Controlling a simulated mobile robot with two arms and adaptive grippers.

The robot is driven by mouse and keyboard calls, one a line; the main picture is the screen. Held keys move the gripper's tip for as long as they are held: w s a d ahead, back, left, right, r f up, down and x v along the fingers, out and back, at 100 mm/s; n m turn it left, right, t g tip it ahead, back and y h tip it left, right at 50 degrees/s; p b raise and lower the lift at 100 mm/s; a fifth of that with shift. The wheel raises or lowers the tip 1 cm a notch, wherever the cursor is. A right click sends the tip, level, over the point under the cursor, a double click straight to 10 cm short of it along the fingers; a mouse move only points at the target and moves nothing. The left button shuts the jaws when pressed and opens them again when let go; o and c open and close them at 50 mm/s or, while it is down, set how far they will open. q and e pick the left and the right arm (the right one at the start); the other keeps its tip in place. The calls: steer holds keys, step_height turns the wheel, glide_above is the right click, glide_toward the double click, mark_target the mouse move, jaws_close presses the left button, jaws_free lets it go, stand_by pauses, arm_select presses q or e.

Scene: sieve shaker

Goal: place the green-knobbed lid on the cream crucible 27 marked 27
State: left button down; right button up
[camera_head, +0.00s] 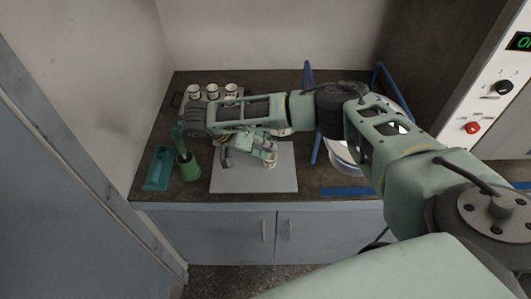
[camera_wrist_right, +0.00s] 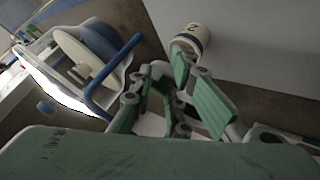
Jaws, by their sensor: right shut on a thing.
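A cream crucible (camera_head: 271,161) stands upright on the grey mat, beside the right gripper's fingers. It also shows at the top of the right wrist view (camera_wrist_right: 191,42), with a dark band and a partly readable mark that begins with a 2. My right gripper (camera_head: 250,148) is low over the mat, left of the crucible in the head view, its fingers shut. What they hold is mostly hidden; a pale patch among the fingers in the wrist view may be part of the green-knobbed lid. My left gripper is not in view.
The grey mat (camera_head: 230,180) lies on the dark worktop. A rack with several cups (camera_head: 212,92) is at the back left. A green holder (camera_head: 188,168) and green tray (camera_head: 158,170) stand left. A white device with blue bars (camera_head: 347,159) stands right, partly behind my arm.

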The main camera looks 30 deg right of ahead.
step_height(320, 180, down, 2)
steer(key=shift+f, duration=0.2)
steer(key=shift+s+f, duration=0.1)
steer(key=shift+f, duration=0.2)
jaws_close()
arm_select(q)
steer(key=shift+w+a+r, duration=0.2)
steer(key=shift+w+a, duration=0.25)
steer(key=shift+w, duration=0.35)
arm_select(e)
steer(key=shift+f, duration=0.1)
steer(key=shift+s+a+f, duration=0.2)
steer(key=shift+s+f, duration=0.05)
steer(key=shift+f, duration=0.3)
steer(key=o, duration=0.6)
jaws_free()
steer(key=shift+d, duration=0.1)
steer(key=shift+o, duration=1.1)
steer(key=shift+w+d+f, duration=0.2)
steer(key=shift+f, duration=0.05)
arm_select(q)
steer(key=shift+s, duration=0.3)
arm_select(e)
steer(key=shift+r, duration=0.1)
steer(key=shift+r, duration=0.1)
